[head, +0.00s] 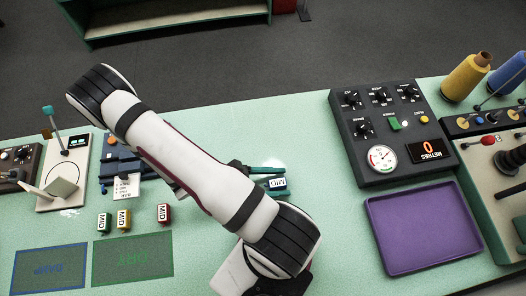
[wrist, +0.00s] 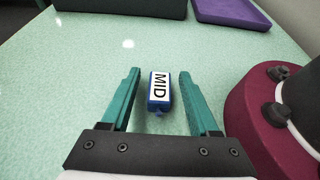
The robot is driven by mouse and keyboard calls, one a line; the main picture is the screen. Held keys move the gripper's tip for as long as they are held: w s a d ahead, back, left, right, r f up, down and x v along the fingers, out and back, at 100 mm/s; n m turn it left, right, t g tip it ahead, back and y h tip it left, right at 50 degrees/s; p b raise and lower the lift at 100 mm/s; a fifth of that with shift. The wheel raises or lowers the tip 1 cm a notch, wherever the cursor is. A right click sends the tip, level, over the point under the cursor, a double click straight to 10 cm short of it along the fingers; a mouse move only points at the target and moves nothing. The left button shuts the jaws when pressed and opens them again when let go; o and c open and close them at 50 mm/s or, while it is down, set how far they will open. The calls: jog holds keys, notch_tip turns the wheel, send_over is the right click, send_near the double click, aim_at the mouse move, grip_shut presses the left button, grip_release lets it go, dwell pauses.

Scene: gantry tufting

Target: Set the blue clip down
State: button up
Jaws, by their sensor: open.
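The blue clip (wrist: 159,91) lies between the two teal fingers of my gripper (wrist: 159,100) in the wrist view. It has a white label reading MID. There is a clear gap between the clip and each finger, so the gripper is open around it. The clip appears to rest on the pale green tabletop. In the head view, the clip's label (head: 278,183) shows beside the teal fingers of my gripper (head: 268,176), to the right of my arm. My arm hides part of the table there.
Green (head: 104,221), yellow (head: 123,218) and red (head: 164,213) clips stand at left, above the BUMP-like blue mat (head: 50,268) and green DRY mat (head: 132,262). A purple tray (head: 375,233) and dark control panel (head: 365,140) are at right. Table between is clear.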

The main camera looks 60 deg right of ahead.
jog(key=v, duration=1.1)
jog(key=shift+w+a+r, duration=0.15)
jog(key=shift+w+a, duration=0.05)
jog(key=shift+w+a+r, duration=0.2)
jog(key=shift+a+r, duration=0.05)
jog(key=s+a+r+m+t+y, duration=0.1)
jog(key=a+r+m+t+y, duration=0.3)
jog(key=r+m, duration=0.3)
jog(key=s+a+r+m+t+y, duration=0.2)
jog(key=a+r+m+t+y, duration=0.2)
jog(key=r, duration=0.5)
jog(key=a+m+y, duration=0.1)
jog(key=m+y, duration=0.1)
jog(key=y, duration=0.1)
jog(key=shift+s+r+m, duration=0.3)
jog(key=shift+r+m, duration=0.05)
jog(key=shift+m, duration=0.05)
jog(key=shift+o, duration=0.5)
jog(key=shift+s+a+r+m+t, duration=0.25)
jog(key=shift+a+m+t, duration=0.2)
jog(key=shift+t, duration=0.25)
jog(key=shift+w, duration=0.1)
